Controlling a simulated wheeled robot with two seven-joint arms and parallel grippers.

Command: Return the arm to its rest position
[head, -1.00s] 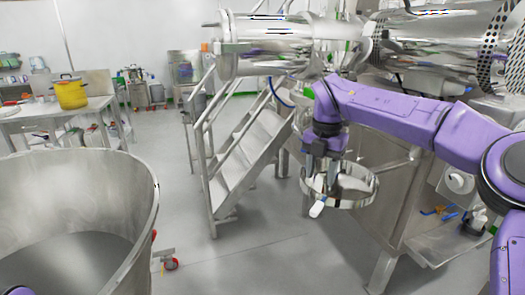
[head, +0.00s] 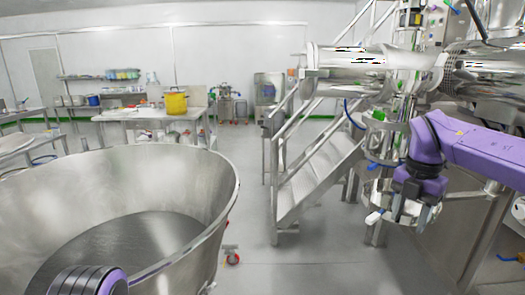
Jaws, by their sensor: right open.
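My right arm, purple with black joints, reaches in from the right edge of the head view. Its gripper (head: 390,218) points downward in front of the steel machine at the right. It is open, and I see nothing held in it. A round steel ring (head: 428,215) shows behind and around the gripper; I cannot tell if they touch. Only a black and purple part of my left arm shows at the bottom left, over the near rim of the big steel bowl. My left gripper is out of view.
A large open steel bowl (head: 190,170) fills the lower left. Steel steps (head: 318,180) stand in the middle, beside the machine (head: 360,60).

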